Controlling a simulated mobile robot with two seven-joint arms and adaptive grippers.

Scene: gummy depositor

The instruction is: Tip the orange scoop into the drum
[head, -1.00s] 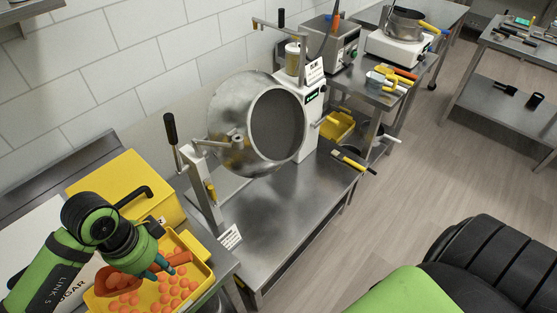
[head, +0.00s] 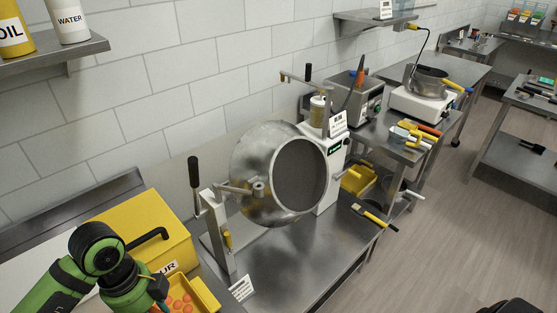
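The drum (head: 254,178) is a large silver metal bowl on a stand on the middle steel table, its round dark opening (head: 300,175) facing right and toward me. My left gripper (head: 157,304) is at the bottom left, over the left edge of the yellow tray (head: 207,297) of orange gummies (head: 181,303). Its fingertips are mostly cut off by the bottom edge, so I cannot see whether they are open or shut. The orange scoop cannot be made out in this view. My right gripper is out of view.
A yellow lidded bin (head: 150,225) with a black handle stands behind my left arm. A black-knobbed lever (head: 194,172) rises left of the drum. A shelf (head: 50,55) with oil and water containers hangs at upper left. The steel tabletop (head: 290,262) before the drum is mostly clear.

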